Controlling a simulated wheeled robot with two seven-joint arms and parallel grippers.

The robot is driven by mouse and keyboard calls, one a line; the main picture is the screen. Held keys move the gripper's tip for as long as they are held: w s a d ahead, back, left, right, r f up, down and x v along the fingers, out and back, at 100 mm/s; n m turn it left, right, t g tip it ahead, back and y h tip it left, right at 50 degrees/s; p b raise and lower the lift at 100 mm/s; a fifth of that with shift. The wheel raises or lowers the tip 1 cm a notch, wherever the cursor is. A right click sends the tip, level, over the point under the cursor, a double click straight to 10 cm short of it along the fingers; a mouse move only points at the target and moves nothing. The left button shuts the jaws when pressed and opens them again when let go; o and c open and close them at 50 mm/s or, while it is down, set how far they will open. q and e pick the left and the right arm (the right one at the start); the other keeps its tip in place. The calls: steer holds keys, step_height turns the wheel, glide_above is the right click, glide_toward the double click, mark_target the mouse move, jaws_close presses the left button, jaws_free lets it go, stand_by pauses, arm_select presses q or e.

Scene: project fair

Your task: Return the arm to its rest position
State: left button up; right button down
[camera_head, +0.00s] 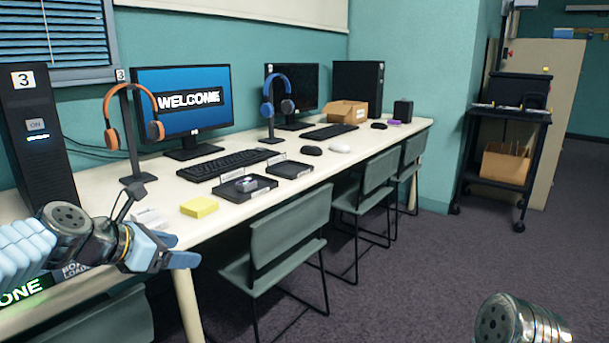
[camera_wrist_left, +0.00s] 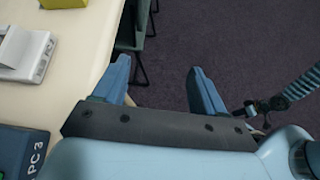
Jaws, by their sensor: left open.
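My left gripper (camera_head: 180,258) is in the lower left of the head view, at the front edge of the long cream table (camera_head: 225,214). In the left wrist view the left gripper (camera_wrist_left: 160,76) has its two blue fingers wide apart with nothing between them. Dark carpet shows past the fingertips, and the table edge is to the left of them. Part of my right arm (camera_head: 520,322) shows at the bottom right of the head view. Its gripper is outside the picture.
A yellow block (camera_head: 199,206) and a white item (camera_wrist_left: 28,52) lie on the table near my left gripper. Black trays (camera_head: 290,169), keyboards and monitors stand farther along. Green chairs (camera_head: 290,228) line the front edge. Carpet (camera_head: 400,285) to the right is clear.

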arm_select(q)
steer(key=s+d+f+m+g+y+p, duration=0.15)
steer(key=f+m, duration=0.25)
steer(key=f, duration=0.6)
steer(key=w+d+f+m+g, duration=0.1)
steer(key=d+f+m+g, duration=0.15)
steer(key=f, duration=0.75)
steer(key=s+d+f+m+g+y+p, duration=0.1)
steer(key=f+m, duration=0.3)
steer(key=f, duration=0.6)
steer(key=s+d+f+m+g, duration=0.1)
steer(key=s+d+f+m, duration=0.2)
steer(key=s+f+m, duration=0.4)
steer(key=s+d+f+m+g+p, duration=0.1)
steer(key=s+d+f+m+g, duration=0.1)
steer(key=s+d+f+m, duration=0.2)
steer(key=s+f+m, duration=0.3)
steer(key=s+f, duration=0.3)
steer(key=s, duration=0.1)
steer(key=shift+s, duration=0.25)
